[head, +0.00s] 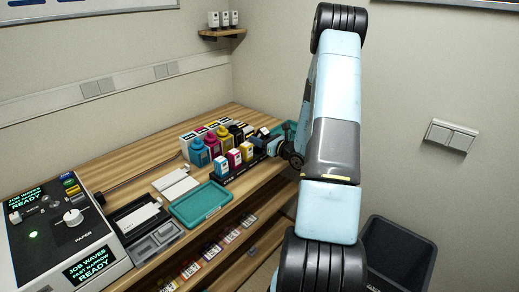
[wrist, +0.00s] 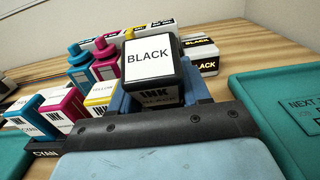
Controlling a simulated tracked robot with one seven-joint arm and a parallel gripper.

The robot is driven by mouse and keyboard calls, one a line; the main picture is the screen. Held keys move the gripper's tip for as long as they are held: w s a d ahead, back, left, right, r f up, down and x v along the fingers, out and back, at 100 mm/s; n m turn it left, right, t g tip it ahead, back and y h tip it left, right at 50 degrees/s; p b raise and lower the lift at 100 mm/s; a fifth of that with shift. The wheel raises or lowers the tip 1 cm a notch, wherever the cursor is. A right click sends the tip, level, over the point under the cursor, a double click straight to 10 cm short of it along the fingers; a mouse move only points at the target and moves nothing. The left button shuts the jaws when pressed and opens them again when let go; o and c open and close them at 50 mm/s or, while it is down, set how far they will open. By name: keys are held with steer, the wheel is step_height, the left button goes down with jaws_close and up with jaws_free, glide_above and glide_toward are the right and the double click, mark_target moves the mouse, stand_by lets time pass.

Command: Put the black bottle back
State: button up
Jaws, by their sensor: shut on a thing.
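The black bottle (wrist: 149,59) is a squarish dark ink container with white labels reading BLACK and INK. In the wrist view it sits between the blue fingers of my gripper (wrist: 158,96), which is shut on it. In the head view my gripper (head: 284,150) is at the right end of the ink row, by the teal tray; a dark, white-labelled container shows beside it. The black rack (wrist: 42,150) holds cyan (wrist: 30,115), magenta (wrist: 66,104) and yellow (wrist: 101,96) ink containers left of the held one. Whether the held bottle touches the rack is hidden.
Capped cyan (head: 199,153), magenta (head: 212,145) and yellow (head: 225,138) bottles stand behind the rack, with boxes (wrist: 201,56) behind them. A teal tray (wrist: 270,110) lies to the right in the wrist view. Another teal tray (head: 201,204) lies at the front edge.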

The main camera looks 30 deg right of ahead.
steer(key=shift+f, duration=2.25)
steer(key=shift+f, duration=0.15)
steer(key=o, duration=1.3)
steer(key=shift+c, duration=0.2)
